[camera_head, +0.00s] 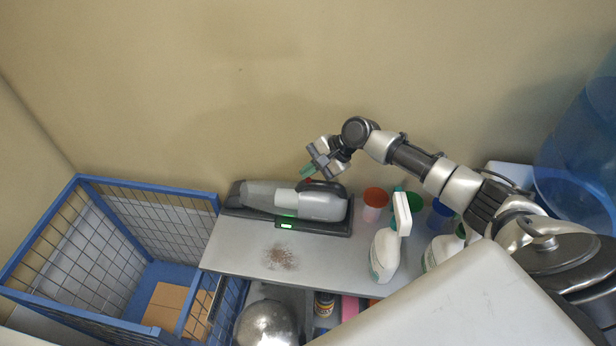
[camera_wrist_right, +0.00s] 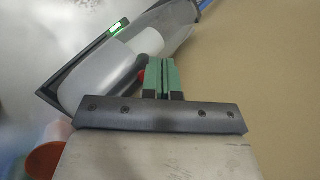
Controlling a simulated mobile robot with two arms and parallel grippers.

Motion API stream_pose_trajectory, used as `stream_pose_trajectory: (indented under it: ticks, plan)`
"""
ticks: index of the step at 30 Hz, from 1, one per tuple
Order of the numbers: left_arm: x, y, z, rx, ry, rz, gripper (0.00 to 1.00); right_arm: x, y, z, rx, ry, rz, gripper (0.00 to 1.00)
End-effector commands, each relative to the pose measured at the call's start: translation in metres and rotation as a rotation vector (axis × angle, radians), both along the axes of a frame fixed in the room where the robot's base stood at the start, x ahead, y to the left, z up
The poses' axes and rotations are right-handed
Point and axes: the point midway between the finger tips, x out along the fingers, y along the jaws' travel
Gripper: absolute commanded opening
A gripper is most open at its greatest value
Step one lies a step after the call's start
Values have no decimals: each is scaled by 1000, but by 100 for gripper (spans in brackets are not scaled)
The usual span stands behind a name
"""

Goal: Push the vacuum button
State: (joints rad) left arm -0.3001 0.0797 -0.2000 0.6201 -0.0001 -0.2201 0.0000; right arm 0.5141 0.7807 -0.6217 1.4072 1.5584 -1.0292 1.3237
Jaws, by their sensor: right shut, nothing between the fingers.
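The grey handheld vacuum (camera_head: 275,198) lies on its dark base (camera_head: 300,226) on the shelf, against the wall. A green light shows on the base. The vacuum (camera_wrist_right: 105,72) fills the upper left of the right wrist view. A small red button (camera_head: 308,181) shows at the vacuum's top beside the handle, and a bit of red (camera_wrist_right: 141,76) shows left of my fingers in the wrist view. My right gripper (camera_head: 307,171) is shut and empty, its green fingertips (camera_wrist_right: 162,66) right by the button. I cannot tell whether they touch it. My left gripper is out of view.
A red-lidded cup (camera_head: 375,205), a green-lidded container and a white spray bottle (camera_head: 385,256) stand right of the vacuum. A brown dirt patch (camera_head: 280,257) lies on the shelf (camera_head: 235,250) in front. A blue wire basket (camera_head: 80,310) stands at left.

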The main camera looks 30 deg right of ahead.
Motion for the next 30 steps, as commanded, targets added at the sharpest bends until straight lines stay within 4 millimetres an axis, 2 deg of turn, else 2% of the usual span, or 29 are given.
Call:
stream_pose_trajectory:
  ticks: [5, 14, 15, 22, 30]
  plan:
    - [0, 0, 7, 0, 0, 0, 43, 0, 0, 7, 0, 0, 0, 0]
    - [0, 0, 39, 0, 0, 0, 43, 0, 1, 37, 0, 0, 0, 0]
    - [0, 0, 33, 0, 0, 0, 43, 1, 0, 37, 0, -2, 1, 0]
    - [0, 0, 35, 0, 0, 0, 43, 1, 0, 57, -1, -1, 1, 0]
    - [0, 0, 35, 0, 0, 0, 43, 1, 1, 60, 0, 0, 0, 0]
